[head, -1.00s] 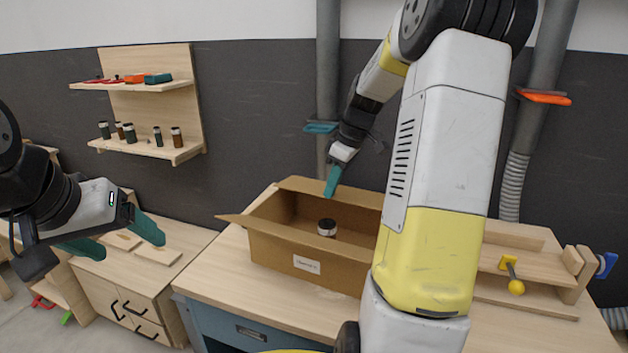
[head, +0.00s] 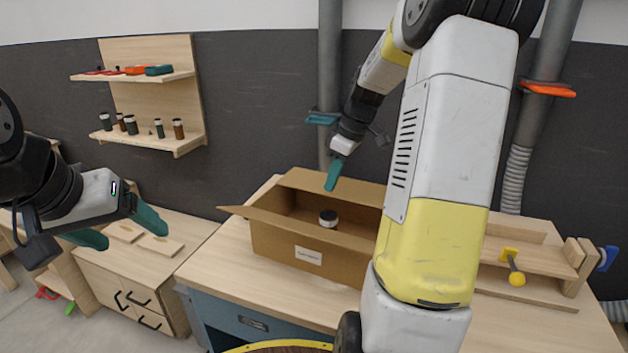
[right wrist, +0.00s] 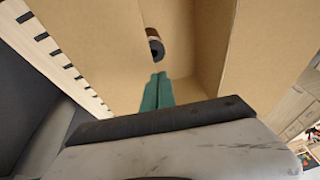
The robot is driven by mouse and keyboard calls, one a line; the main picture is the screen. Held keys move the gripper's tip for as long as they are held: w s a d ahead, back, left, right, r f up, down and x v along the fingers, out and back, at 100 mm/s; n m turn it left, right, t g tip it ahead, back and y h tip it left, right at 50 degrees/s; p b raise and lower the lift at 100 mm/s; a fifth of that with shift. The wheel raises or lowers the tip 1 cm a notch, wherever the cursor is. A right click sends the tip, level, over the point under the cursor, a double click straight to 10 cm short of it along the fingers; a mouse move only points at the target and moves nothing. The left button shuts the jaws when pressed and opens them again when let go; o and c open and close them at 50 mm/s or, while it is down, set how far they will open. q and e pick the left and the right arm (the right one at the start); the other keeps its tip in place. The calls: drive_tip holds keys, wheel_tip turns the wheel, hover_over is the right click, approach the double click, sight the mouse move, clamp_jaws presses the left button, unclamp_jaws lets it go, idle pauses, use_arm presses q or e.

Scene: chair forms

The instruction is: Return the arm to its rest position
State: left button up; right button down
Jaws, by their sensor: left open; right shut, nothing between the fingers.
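My right arm reaches over the workbench from the upper right in the head view. Its gripper (head: 333,175) has teal fingers pressed together and empty, above the back part of an open cardboard box (head: 275,239). In the right wrist view the shut fingers (right wrist: 157,90) point into the box (right wrist: 205,35). My left gripper (head: 128,230) is open and empty at the left, in front of the low drawer cabinet.
A wall shelf (head: 150,140) holds several small jars, with coloured items on its upper board. Grey pipes (head: 329,60) run up the wall behind the box. A wooden fixture with a yellow knob (head: 516,279) stands on the bench at right. The bench front-left of the box is clear.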

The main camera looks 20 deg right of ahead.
drive_tip(key=w+v, duration=0.1)
drive_tip(key=v, duration=0.6)
drive_tip(key=s+a+r+m+t, duration=0.1)
drive_tip(key=s+a+m, duration=0.1)
drive_tip(key=s+a, duration=0.2)
drive_tip(key=s+a+m+t, duration=0.2)
drive_tip(key=s+a, duration=0.3)
drive_tip(key=s, duration=0.4)
drive_tip(key=s+a+r+m+t+h, duration=0.1)
drive_tip(key=s+a+m, duration=0.3)
drive_tip(key=s, duration=0.3)
drive_tip(key=shift+s+a+r+t, duration=0.15)
drive_tip(key=shift+s+r+t, duration=0.15)
drive_tip(key=shift+r, duration=0.05)
drive_tip(key=shift+s+a+f+m, duration=0.25)
drive_tip(key=shift+s+m, duration=0.15)
drive_tip(key=shift+m, duration=0.1)
